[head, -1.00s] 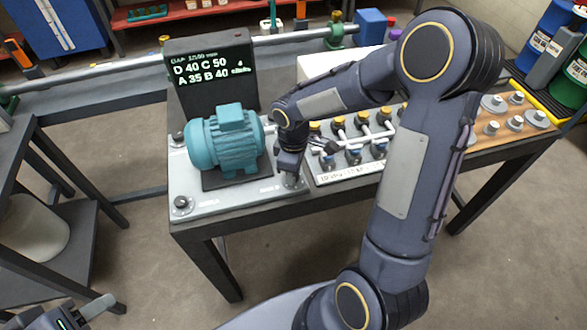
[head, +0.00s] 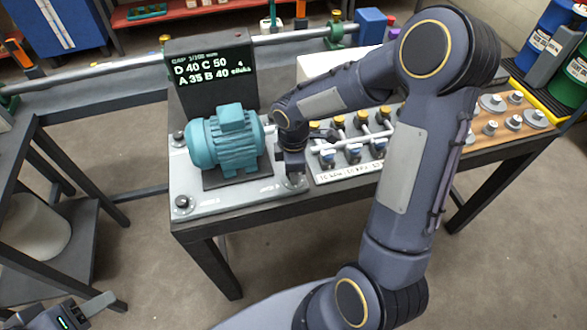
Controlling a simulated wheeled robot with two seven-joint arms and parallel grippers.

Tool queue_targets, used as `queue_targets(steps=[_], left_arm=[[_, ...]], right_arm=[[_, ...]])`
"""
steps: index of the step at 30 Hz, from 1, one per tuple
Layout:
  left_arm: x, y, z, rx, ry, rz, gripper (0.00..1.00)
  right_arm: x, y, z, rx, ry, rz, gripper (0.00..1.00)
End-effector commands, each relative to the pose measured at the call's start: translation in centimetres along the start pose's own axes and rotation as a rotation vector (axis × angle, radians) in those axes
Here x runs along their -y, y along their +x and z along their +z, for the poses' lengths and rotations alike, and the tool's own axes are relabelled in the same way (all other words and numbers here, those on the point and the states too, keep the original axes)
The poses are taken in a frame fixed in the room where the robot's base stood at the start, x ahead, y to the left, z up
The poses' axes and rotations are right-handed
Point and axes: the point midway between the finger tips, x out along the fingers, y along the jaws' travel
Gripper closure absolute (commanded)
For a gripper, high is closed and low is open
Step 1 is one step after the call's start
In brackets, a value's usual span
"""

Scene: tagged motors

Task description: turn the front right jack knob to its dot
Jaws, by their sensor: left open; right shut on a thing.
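The teal motor (head: 225,142) sits on a dark base on a light grey plate (head: 225,197). The front right jack knob (head: 296,181) is at the plate's front right corner, mostly covered by my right gripper (head: 295,177). That gripper points down and is shut on the knob. The knob's dot cannot be made out. The front left jack knob (head: 183,203) stands clear at the other front corner. My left gripper (head: 88,314) is open and empty at the bottom left, away from the table and partly out of frame.
A black display (head: 212,73) behind the motor reads "D 40 C 50" and "A 35 B 40". A panel of yellow- and blue-topped pieces (head: 350,150) lies just right of my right gripper. Weights (head: 514,122) stand on a wooden board farther right. My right arm covers much of the table.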

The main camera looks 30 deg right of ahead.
Motion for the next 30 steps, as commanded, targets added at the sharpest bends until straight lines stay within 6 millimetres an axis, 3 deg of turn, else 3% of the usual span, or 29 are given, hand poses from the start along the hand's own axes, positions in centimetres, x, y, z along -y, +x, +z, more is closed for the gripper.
queue_targets(steps=[5, 6, 11, 20, 30], left_arm=[[0.0, 0.0, 0.0, 0.0, 0.0, 0.0, 0.5], [0.0, 0.0, 0.0, 0.0, 0.0, 0.0, 0.5], [0.0, 0.0, 0.0, 0.0, 0.0, 0.0, 0.5], [0.0, 0.0, 0.0, 0.0, 0.0, 0.0, 0.5], [0.0, -0.1, 0.0, 0.0, 0.0, 0.0, 0.5]], right_arm=[[-0.1, -0.1, 0.0, 0.0, -0.002, 0.004, 0.94], [-0.1, -0.1, 0.0, 0.0, -0.002, 0.004, 0.69], [-0.1, -0.1, 0.0, 0.0, -0.001, 0.003, 0.5], [-0.1, -0.3, 0.0, 0.0, 0.0, 0.002, 0.5], [-0.1, -5.4, 0.0, -0.002, 0.0, 0.007, 0.5]])
